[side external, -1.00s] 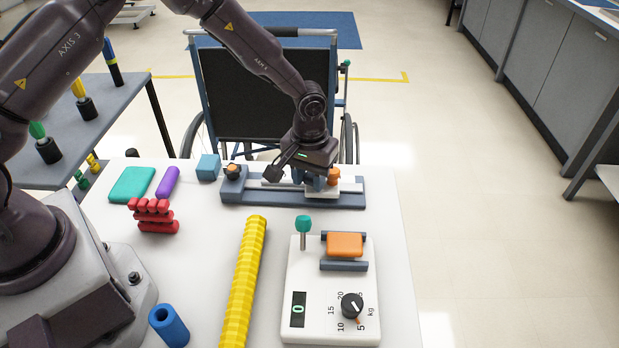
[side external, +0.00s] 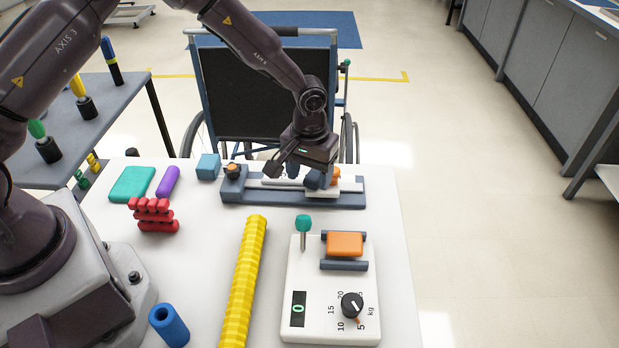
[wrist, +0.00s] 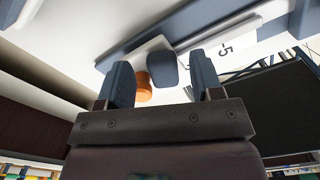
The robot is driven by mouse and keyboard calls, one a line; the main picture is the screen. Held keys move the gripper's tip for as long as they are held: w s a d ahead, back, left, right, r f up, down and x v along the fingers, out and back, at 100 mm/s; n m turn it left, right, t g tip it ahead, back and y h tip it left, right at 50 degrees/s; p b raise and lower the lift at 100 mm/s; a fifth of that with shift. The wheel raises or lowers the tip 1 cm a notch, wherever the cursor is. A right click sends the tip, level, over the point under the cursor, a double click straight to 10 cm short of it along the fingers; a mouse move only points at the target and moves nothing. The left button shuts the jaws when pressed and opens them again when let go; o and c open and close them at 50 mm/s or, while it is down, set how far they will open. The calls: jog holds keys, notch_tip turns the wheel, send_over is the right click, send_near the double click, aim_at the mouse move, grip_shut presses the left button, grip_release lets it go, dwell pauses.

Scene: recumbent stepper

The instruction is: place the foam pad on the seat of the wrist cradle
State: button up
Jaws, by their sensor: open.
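My gripper (wrist: 163,76) is open, with its two blue-grey fingers apart in the wrist view. It is over the right part of a long blue-grey device with a pale rail (side external: 233,193), which I take for the wrist cradle. A dark blue rounded piece (wrist: 163,69) shows between the fingertips, with an orange round part (wrist: 143,86) beside it. I cannot tell whether the fingers touch either. A flat teal block (side external: 132,184) at the left and an orange block (side external: 345,243) on a white scale are both pad-like. I cannot tell which thing is the foam pad.
A blue cube (side external: 208,167), a purple roll (side external: 167,181) and a red stacked piece (side external: 153,215) stand to the left. A yellow ribbed bar (side external: 243,285) lies mid-table beside the white scale (side external: 322,311). A blue cylinder (side external: 168,325) is near my base. A wheelchair stands behind.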

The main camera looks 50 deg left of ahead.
notch_tip(320, 180, up, 10)
notch_tip(320, 180, up, 9)
jog(key=m+t+y, duration=0.1)
jog(key=m, duration=0.1)
send_over(309, 182)
jog(key=s+a, duration=0.2)
jog(key=s, duration=0.2)
jog(key=s+a+r+m+t, duration=0.1)
jog(key=s+r, duration=0.2)
jog(key=s, duration=0.4)
jog(key=s+a+r+t, duration=0.1)
jog(key=s+r+t, duration=0.1)
jog(key=s+r, duration=0.2)
jog(key=s+a+r+m+t+h, duration=0.1)
jog(key=s+a+r, duration=0.1)
jog(key=s, duration=0.8)
jog(key=shift+r+m+t, duration=0.3)
jog(key=shift+r, duration=0.35)
